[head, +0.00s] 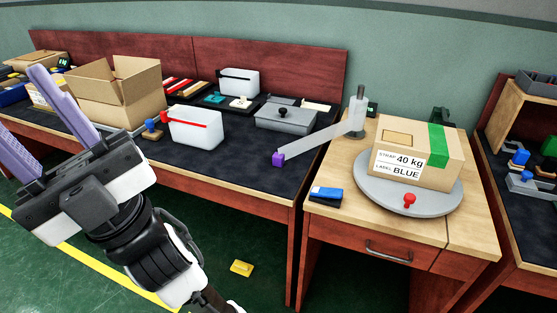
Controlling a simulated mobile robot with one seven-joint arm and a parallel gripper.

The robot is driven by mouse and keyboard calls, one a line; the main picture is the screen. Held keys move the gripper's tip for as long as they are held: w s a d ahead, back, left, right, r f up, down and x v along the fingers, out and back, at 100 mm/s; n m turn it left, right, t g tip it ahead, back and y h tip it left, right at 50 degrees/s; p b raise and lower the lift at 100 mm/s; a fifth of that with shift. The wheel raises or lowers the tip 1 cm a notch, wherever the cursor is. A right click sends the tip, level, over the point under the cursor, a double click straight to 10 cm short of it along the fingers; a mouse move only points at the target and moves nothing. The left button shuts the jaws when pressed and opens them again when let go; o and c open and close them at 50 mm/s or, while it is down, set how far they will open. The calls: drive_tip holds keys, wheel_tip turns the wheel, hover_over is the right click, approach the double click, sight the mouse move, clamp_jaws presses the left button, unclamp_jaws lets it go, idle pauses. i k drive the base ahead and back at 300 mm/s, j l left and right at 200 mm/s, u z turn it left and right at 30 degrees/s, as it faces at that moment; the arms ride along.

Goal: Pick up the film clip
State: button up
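My gripper (20,108) is at the left in the head view, with two purple fingers spread apart and nothing between them. It is in front of the long workbench, and the tip of the lower finger is at the left picture edge.
The long dark-topped bench (245,155) holds an open cardboard box (115,95), a white bin (196,128) and a grey lidded tray (285,117). A wooden table at right carries a labelled box (418,150) on a grey turntable (375,193). Floor around the yellow piece is clear.

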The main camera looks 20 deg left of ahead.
sight(277, 158)
drive_tip(key=i+l, duration=0.35)
drive_tip(key=i, duration=0.15)
drive_tip(key=i+l+u, duration=0.15)
drive_tip(key=i+l, duration=0.25)
drive_tip(key=i, duration=0.15)
